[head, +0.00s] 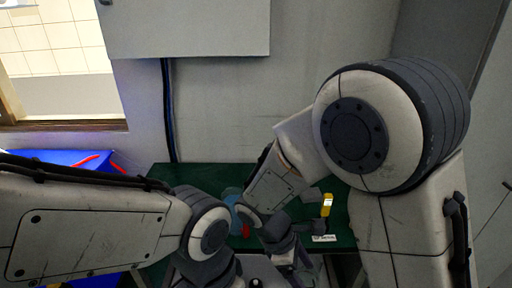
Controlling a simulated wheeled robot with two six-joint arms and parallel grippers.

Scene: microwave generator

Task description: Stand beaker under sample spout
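I cannot make out a beaker or a sample spout for certain. A pale blue, see-through object (232,196) stands on the green table (175,180), partly hidden behind my arms; I cannot tell if it is the beaker. My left arm comes in from the left, and its wrist bends down at the bottom middle; its fingers cannot be made out. My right arm folds down over the table, and its wrist end (287,248) is at the bottom middle, just right of the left wrist. Its fingertips are not clear, and I see nothing held.
A small yellow object (327,205) stands at the table's right, with a white label (324,238) in front. A small red piece (246,231) shows between my wrists. A blue bin (62,158) with red parts is at the left. A grey cabinet (190,28) hangs above.

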